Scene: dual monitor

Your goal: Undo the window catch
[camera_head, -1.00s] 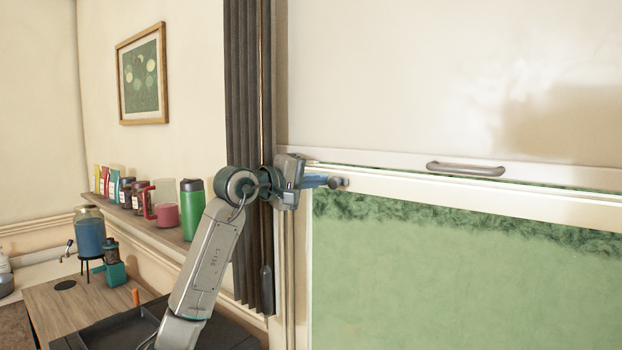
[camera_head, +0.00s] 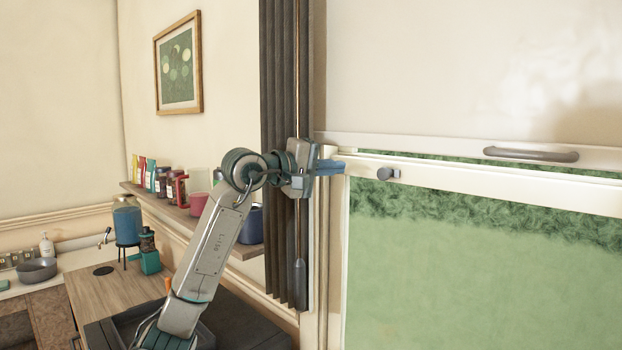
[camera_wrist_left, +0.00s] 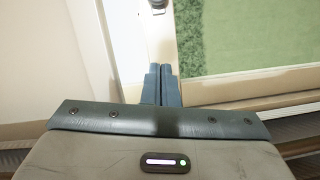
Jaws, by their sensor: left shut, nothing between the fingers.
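The window catch (camera_head: 388,174), a small dark knob with a short lever, sits near the left end of the white rail below the upper sash. The catch also shows at the top edge of the left wrist view (camera_wrist_left: 158,4), cut off by the frame. My left gripper (camera_head: 342,166) is shut and empty, its blue fingers pointing right, to the left of the catch and apart from it. In the left wrist view the closed fingers (camera_wrist_left: 162,72) point up at the frame. My right gripper is not in view.
A grey bar handle (camera_head: 530,154) is on the upper sash's bottom rail. A dark curtain (camera_head: 280,80) hangs beside the window frame, close behind my left arm. A shelf (camera_head: 135,188) with jars and mugs and a wooden counter (camera_head: 95,300) lie to the left.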

